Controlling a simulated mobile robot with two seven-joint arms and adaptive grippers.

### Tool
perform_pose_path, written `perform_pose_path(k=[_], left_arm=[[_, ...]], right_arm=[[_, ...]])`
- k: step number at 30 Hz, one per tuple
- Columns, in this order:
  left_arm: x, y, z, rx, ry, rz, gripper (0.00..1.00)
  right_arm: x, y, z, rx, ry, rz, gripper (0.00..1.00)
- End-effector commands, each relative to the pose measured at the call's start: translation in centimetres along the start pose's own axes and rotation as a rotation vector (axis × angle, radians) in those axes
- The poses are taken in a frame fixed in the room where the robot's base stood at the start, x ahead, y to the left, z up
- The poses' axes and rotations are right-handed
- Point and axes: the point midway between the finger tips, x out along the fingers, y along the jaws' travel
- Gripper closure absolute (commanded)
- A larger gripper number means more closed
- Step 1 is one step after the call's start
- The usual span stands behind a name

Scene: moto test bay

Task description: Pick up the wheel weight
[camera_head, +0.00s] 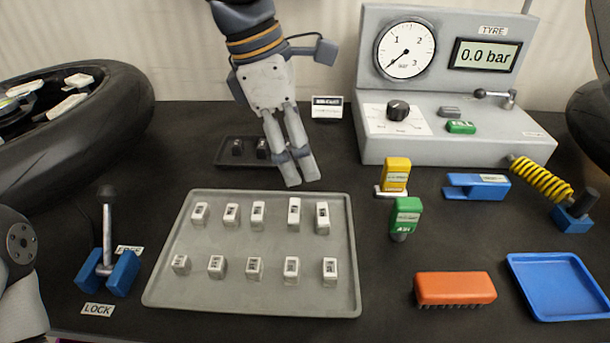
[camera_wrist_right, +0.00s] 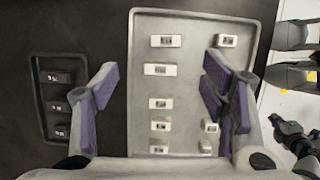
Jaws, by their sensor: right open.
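Several small white wheel weights, one of them at the back left (camera_head: 200,213), stand in two rows on a grey tray (camera_head: 165,287). They also show in the right wrist view, one near the middle of the tray (camera_wrist_right: 160,103). Several dark weights (camera_head: 262,147) lie on a small black tray (camera_head: 222,158) behind it, at the left in the wrist view. I cannot tell which weight is meant. My right gripper (camera_head: 301,178) hangs above the far edge of the grey tray. Its two fingers (camera_wrist_right: 160,90) are apart with nothing between them. My left gripper does not show.
A tyre tester (camera_head: 445,145) stands at the back right. Yellow (camera_head: 396,172) and green (camera_head: 406,215) parts, an orange brush (camera_head: 455,288) and a blue tray (camera_head: 558,312) lie right of the grey tray. A lever clamp (camera_head: 107,255) and a wheel (camera_head: 125,100) are at the left.

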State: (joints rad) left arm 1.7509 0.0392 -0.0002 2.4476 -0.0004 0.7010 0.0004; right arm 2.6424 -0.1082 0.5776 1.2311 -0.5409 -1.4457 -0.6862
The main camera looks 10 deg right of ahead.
Motion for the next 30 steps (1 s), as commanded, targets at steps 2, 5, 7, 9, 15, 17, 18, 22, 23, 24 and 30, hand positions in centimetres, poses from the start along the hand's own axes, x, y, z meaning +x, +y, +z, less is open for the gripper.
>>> perform_pose_path(k=[2, 5, 7, 9, 15, 17, 18, 22, 23, 24, 30], left_arm=[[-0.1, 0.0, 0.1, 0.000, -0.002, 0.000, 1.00], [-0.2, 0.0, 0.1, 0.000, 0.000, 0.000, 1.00], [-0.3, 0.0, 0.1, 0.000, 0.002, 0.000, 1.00], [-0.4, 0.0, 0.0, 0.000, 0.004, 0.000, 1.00], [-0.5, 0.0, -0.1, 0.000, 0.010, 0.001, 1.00], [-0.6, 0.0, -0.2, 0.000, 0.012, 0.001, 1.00], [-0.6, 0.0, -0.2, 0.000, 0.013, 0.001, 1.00], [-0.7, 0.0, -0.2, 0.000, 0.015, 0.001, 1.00], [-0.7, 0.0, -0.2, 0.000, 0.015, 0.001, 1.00], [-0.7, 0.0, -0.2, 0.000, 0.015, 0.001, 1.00], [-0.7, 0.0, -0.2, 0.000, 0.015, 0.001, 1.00]], right_arm=[[0.5, -0.1, 0.0, -0.001, 0.000, -0.002, 0.33], [2.6, -0.2, 0.1, -0.001, -0.001, -0.004, 0.33], [4.2, -0.1, 0.0, -0.002, -0.001, -0.004, 0.33], [5.6, -0.1, 0.0, 0.000, 0.001, -0.003, 0.33], [8.4, -0.1, -0.2, -0.001, 0.000, -0.004, 0.33], [9.7, -0.1, -0.3, -0.001, 0.001, -0.004, 0.33], [10.4, -0.1, -0.4, 0.001, 0.001, -0.004, 0.33], [11.9, 0.0, -0.4, 0.001, 0.001, 0.000, 0.33], [12.1, 0.0, -0.4, 0.001, 0.001, 0.001, 0.33], [12.1, 0.0, -0.4, 0.001, 0.002, 0.002, 0.33], [12.1, 0.0, -0.4, 0.001, 0.001, 0.002, 0.47]])
